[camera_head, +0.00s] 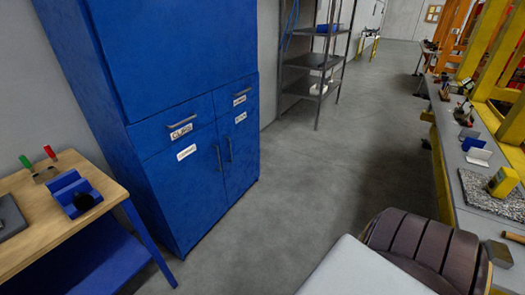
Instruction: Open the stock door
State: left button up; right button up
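A tall blue cabinet (160,60) stands against the wall at the left of the head view. Its lower part has a left door (185,200) and a right door (241,160), both shut. The left door has a vertical handle (219,157) and a white label (186,152). The right door has a handle (229,149) and a label (241,118). Two shut drawers with handles and labels sit above the doors. The label text is too small to read surely, so I cannot tell which door is the stock door. Neither of my grippers is in view.
A wooden-topped workbench (35,220) with a blue holder (75,192) stands left of the cabinet. A grey metal shelf (312,62) stands beyond it. A long yellow-framed bench (462,185) with several items runs along the right. The grey floor (310,175) between is clear.

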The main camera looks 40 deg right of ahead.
aim_at(238, 130)
jog(key=l+z, duration=0.1)
jog(key=z, duration=1.1)
